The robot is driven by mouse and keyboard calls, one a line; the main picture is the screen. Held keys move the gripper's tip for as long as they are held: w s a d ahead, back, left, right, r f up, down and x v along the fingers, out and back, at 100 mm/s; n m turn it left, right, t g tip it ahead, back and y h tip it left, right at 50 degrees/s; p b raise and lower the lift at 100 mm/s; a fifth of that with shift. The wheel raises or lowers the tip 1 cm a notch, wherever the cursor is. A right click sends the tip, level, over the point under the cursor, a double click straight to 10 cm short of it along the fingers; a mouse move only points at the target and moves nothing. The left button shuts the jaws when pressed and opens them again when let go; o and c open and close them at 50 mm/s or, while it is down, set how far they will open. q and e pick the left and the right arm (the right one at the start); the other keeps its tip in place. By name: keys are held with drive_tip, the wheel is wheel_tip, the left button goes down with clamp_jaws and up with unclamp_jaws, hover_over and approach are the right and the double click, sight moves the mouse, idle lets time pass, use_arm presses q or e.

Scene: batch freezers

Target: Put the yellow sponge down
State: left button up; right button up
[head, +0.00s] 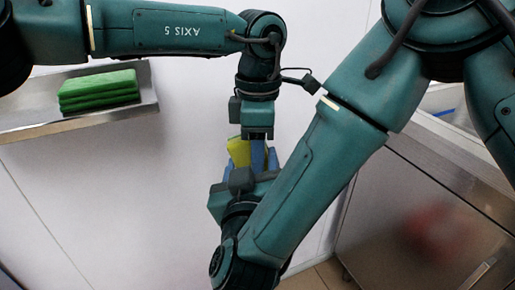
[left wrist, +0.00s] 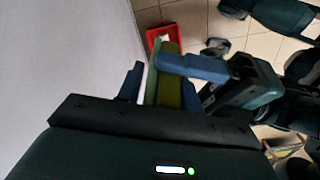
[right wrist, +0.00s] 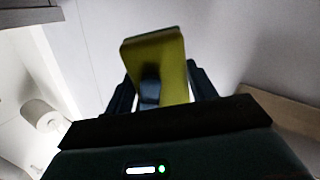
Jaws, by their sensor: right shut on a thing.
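The yellow sponge (head: 239,152) is between my two grippers in the middle of the head view. It has a green layer on one side, seen in the left wrist view (left wrist: 168,80). My right gripper (right wrist: 161,90) reaches up from below and is shut on the sponge. My left gripper (left wrist: 160,90) comes down from above with its blue fingers apart, one on either side of the sponge. Its fingers do not look closed on it. In the right wrist view the sponge (right wrist: 172,52) stands up between the fingers, and a dark finger covers part of its face.
A metal shelf (head: 30,127) on the left wall holds a stack of green sponges (head: 98,90). A steel cabinet (head: 400,215) stands at the right. A red crate (left wrist: 165,33) is on the tiled floor. A white roll (right wrist: 40,114) shows at the left of the right wrist view.

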use_arm(q)
drive_tip(key=shift+w+a, duration=0.15)
drive_tip(key=shift+w, duration=0.15)
drive_tip(key=c, duration=0.3)
use_arm(e)
drive_tip(key=shift+s+a, duration=0.1)
drive_tip(key=shift+s, duration=0.05)
use_arm(q)
drive_tip(key=shift+s, duration=0.15)
use_arm(e)
drive_tip(key=o, duration=1)
drive_tip(key=shift+c, duration=0.2)
